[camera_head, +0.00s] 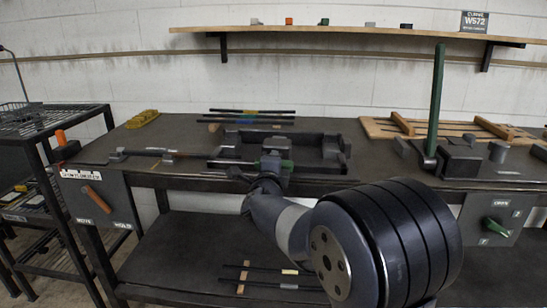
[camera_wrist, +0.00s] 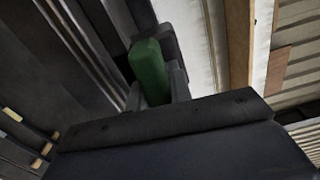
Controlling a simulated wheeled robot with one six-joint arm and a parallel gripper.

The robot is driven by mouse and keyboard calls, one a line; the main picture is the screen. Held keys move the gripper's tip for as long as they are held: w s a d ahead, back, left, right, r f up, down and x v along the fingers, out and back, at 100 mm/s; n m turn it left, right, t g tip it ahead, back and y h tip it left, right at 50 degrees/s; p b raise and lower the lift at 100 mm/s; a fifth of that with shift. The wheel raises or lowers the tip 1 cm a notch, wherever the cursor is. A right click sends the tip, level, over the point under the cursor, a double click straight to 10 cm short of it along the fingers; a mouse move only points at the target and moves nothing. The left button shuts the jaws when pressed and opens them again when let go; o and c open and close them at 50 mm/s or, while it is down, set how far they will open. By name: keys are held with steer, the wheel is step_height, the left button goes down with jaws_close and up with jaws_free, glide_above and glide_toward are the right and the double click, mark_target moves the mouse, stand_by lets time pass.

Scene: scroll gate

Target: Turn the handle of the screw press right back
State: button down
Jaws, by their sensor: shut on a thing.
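My gripper (camera_head: 270,167) is at the front edge of the bench, in front of a low dark frame (camera_head: 335,152). It is shut on a green handle (camera_head: 286,166). In the wrist view the green handle (camera_wrist: 149,68) sits between the two grey fingers of my gripper (camera_wrist: 156,88). The handle's far end meets a dark part, and its near end is hidden by my gripper body. A tall green lever (camera_head: 436,98) stands almost upright at a dark block (camera_head: 461,160) on the right, apart from my gripper. Which fixture is the screw press is not clear.
A panel with an orange handle (camera_head: 97,199) hangs at the left front, and one with a green knob (camera_head: 495,227) at the right. Dark rods (camera_head: 252,112) lie behind the frame. A wooden rack (camera_head: 400,124) stands back right. A shelf (camera_head: 350,32) runs above.

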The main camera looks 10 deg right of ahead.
steer(key=n+p, duration=0.2)
steer(key=n, duration=0.2)
steer(key=shift+n, duration=0.4)
steer(key=n+p, duration=0.3)
steer(key=n, duration=0.1)
steer(key=n+p, duration=0.2)
steer(key=n, duration=0.3)
steer(key=shift+d+f, duration=0.1)
steer(key=shift+f+n+p, duration=0.1)
steer(key=shift+n+p, duration=1)
steer(key=shift+n, duration=1)
steer(key=c, duration=1.3)
jaws_free()
steer(key=shift+s, duration=0.15)
